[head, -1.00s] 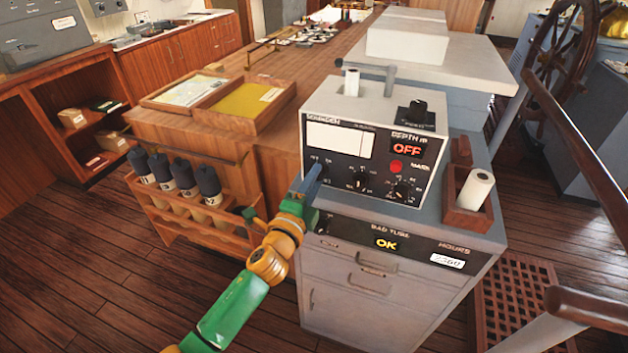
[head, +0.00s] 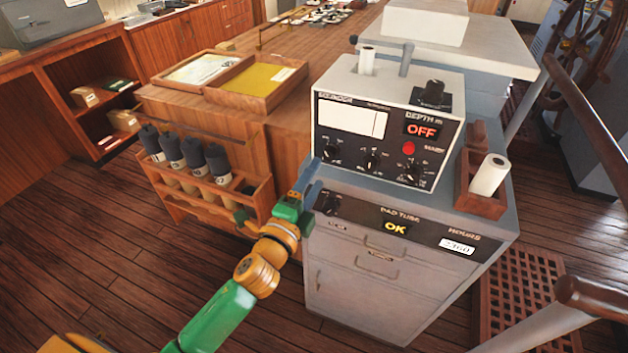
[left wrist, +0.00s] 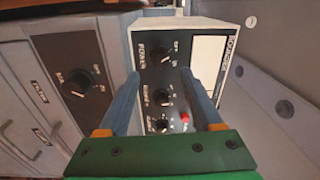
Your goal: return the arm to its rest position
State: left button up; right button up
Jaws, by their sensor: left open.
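My left arm, green and orange, comes in from the bottom left of the head view. My left gripper (head: 306,178) is in front of the left side of the echo sounder (head: 385,135), near its lower left knob. In the left wrist view, the two blue fingers of my left gripper (left wrist: 157,88) are apart with nothing between them. The sounder's panel (left wrist: 165,70) and its knobs show past the fingers, and I cannot tell how far off it is. My right gripper is in neither view.
The grey cabinet (head: 368,283) carries the sounder. A wooden holder (head: 483,203) with a white paper roll (head: 489,175) stands to its right. A wooden rack (head: 215,200) of dark-capped tubes is left of my gripper. Open floor (head: 80,250) lies at the left.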

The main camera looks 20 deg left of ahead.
pick_arm(q)
jog(key=shift+s, duration=0.45)
jog(key=shift+f, duration=0.1)
jog(key=s+a+f+n+g, duration=0.1)
jog(key=s+f+n+g, duration=0.2)
jog(key=f, duration=0.7)
jog(key=s+a+f+n+g+y, duration=0.1)
jog(key=s+f+n+g, duration=0.2)
jog(key=f, duration=0.8)
jog(key=s+a+f+n+g, duration=0.1)
jog(key=s+f+n+g, duration=0.2)
jog(key=f, duration=0.7)
jog(key=s+f+n+g, duration=0.2)
jog(key=s+f, duration=0.3)
jog(key=s, duration=0.4)
jog(key=s+f+n+g, duration=0.2)
jog(key=s+f, duration=0.3)
jog(key=s, duration=0.5)
jog(key=s+f+n+g, duration=0.2)
jog(key=s+f+g, duration=0.2)
jog(key=s, duration=0.5)
jog(key=shift+s+f+n+g, duration=0.3)
jog(key=shift+s+f, duration=0.05)
jog(key=shift+f, duration=0.1)
jog(key=shift+d, duration=0.1)
